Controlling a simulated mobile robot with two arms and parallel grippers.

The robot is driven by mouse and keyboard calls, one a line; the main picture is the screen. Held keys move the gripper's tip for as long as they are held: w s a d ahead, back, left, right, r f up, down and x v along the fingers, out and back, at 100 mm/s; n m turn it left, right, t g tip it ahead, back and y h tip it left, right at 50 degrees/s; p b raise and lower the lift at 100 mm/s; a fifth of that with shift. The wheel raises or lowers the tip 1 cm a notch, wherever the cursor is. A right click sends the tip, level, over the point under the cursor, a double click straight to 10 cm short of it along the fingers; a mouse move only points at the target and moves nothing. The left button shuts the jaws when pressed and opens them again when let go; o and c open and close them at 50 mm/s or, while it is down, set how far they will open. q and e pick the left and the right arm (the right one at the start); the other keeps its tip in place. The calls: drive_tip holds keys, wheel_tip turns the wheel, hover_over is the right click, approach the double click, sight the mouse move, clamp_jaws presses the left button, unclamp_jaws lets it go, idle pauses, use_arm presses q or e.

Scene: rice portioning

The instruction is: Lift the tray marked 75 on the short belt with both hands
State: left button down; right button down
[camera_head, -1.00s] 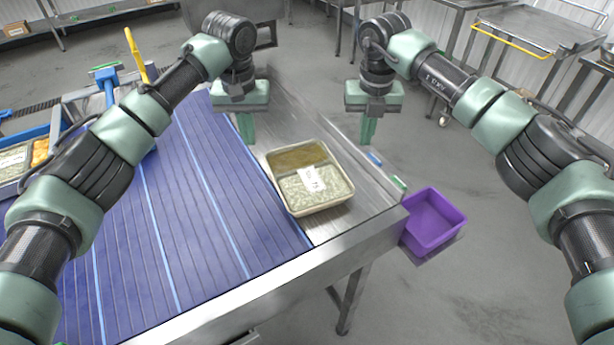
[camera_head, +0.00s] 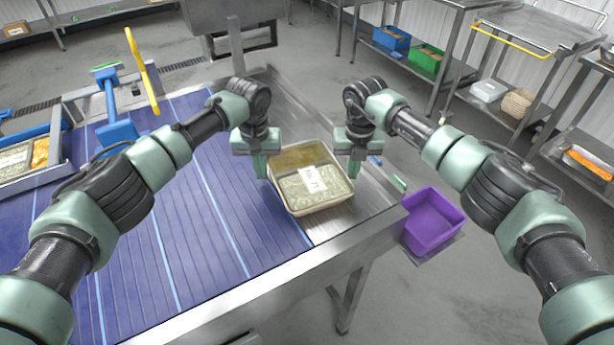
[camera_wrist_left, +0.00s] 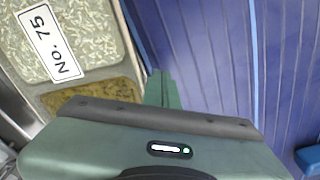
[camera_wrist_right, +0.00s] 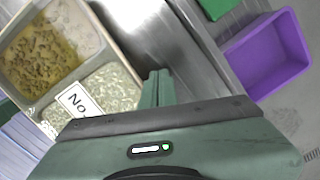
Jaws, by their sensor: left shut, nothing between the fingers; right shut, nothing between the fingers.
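My left gripper (camera_head: 261,169) is shut and empty, pointing down at the tray's left side. My right gripper (camera_head: 352,167) is shut and empty, pointing down at the tray's right side. The wrist views show the fingers close beside the tray walls; I cannot tell whether they touch. The tray also shows in the right wrist view (camera_wrist_right: 116,58).
The blue belt (camera_head: 205,225) lies left of the tray. A yellow bar (camera_head: 141,66) stands at the back left. A wheeled steel table (camera_head: 530,30) stands at the back right.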

use_arm(q)
drive_tip(key=shift+d, duration=0.7)
use_arm(e)
drive_tip(key=shift+a, duration=0.65)
